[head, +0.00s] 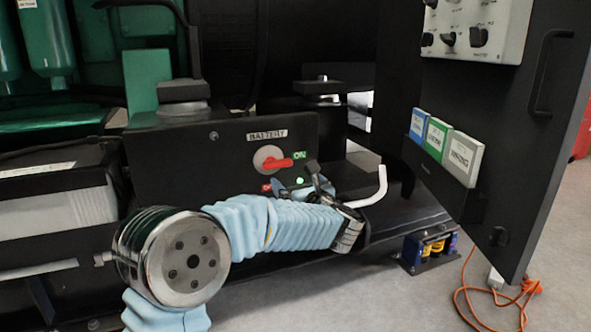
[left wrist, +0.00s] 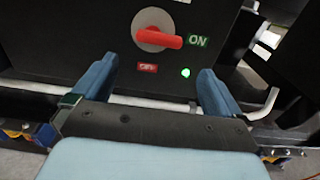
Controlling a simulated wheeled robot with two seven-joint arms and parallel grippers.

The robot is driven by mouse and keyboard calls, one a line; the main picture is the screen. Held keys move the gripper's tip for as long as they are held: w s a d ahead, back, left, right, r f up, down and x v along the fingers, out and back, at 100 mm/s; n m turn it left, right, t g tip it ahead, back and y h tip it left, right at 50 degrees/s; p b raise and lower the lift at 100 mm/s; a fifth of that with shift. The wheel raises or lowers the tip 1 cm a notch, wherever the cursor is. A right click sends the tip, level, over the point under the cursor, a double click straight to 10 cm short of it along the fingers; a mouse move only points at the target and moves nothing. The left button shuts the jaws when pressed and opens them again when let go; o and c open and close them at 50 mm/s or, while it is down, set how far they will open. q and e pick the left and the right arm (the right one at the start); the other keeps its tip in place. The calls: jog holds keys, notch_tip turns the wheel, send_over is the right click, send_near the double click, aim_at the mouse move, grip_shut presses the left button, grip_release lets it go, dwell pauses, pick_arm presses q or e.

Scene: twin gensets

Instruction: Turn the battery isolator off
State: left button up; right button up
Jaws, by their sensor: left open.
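The battery isolator is a red rotary handle (head: 279,163) on a grey round base, on a black panel under a "BATTERY" label (head: 267,134). The handle points right, at the green ON label (head: 299,155); it also shows in the left wrist view (left wrist: 158,38). A red OFF label (left wrist: 147,68) is below the handle, and a green lamp (left wrist: 185,72) is lit beside it. My left gripper (head: 300,185) is just below and in front of the handle. In the left wrist view its two blue fingers (left wrist: 155,85) are spread, with nothing between them. My right gripper is not in view.
A black open door (head: 500,120) with a grey control box (head: 478,30) and several booklets (head: 446,147) stands at right. A battery (head: 60,200) is at left. A white bent rod (head: 377,190) is right of my gripper. An orange cable (head: 490,295) lies on the floor.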

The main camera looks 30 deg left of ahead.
aim_at(279, 165)
pick_arm(q)
jog(key=p+x, duration=0.1)
jog(key=x, duration=1.1)
jog(key=shift+w+a, duration=0.2)
jog(key=shift+c, duration=0.3)
jog(key=c, duration=0.6)
